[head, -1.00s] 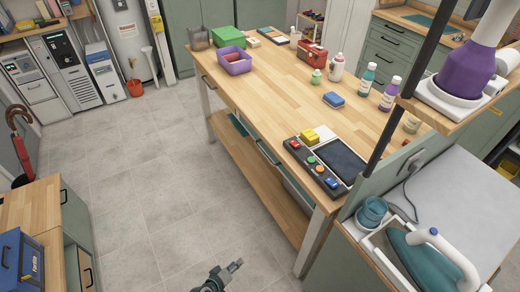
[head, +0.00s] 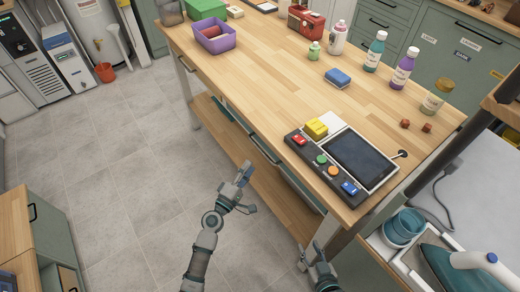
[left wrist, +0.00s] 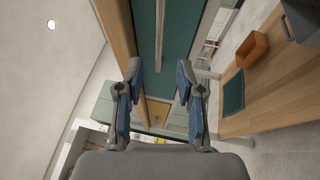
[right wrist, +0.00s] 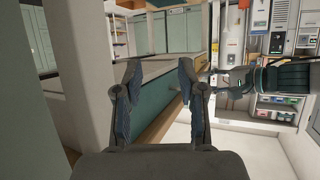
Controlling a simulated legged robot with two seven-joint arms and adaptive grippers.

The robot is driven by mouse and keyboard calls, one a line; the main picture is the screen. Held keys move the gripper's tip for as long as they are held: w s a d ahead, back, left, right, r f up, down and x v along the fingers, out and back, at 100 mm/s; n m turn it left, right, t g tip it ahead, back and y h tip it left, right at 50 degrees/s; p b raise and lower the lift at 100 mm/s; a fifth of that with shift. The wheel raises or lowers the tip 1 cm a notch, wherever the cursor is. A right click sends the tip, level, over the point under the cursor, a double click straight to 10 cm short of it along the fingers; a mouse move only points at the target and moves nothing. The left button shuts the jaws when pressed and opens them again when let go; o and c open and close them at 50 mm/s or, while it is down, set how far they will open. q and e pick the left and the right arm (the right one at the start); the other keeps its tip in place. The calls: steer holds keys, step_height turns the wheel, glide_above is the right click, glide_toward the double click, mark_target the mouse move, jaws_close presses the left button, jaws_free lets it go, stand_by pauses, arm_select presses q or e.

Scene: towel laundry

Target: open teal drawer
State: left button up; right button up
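The teal drawer is under the wooden table's near-left edge. Its bar handle (head: 264,151) shows in the head view. In the left wrist view, the teal front (left wrist: 185,40) and long handle (left wrist: 160,35) are straight ahead, beyond the fingertips. My left gripper (head: 244,188) is beside the drawer side of the table, open and empty; its spread fingers also show in the left wrist view (left wrist: 157,75). My right gripper (head: 312,256) is low near the table's front corner, open and empty in the right wrist view (right wrist: 158,75). The drawer looks closed.
A wooden lower shelf (head: 265,195) runs beneath the drawers. The tabletop (head: 270,80) holds a button panel (head: 325,165), bottles, a blue sponge (head: 338,77) and bins. A side stand with a teal iron (head: 455,268) is at right. The floor (head: 130,180) at left is clear.

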mark_target(260, 149)
arm_select(q)
steer(key=b+x, duration=0.1)
steer(key=x, duration=0.8)
steer(key=shift+f, duration=0.1)
arm_select(e)
steer(key=shift+w+a+r+t, duration=0.3)
steer(key=shift+w+r+t, duration=0.25)
steer(key=shift+r+t, duration=0.3)
arm_select(q)
steer(key=shift+c, duration=0.2)
steer(key=shift+s, duration=0.1)
jaws_close()
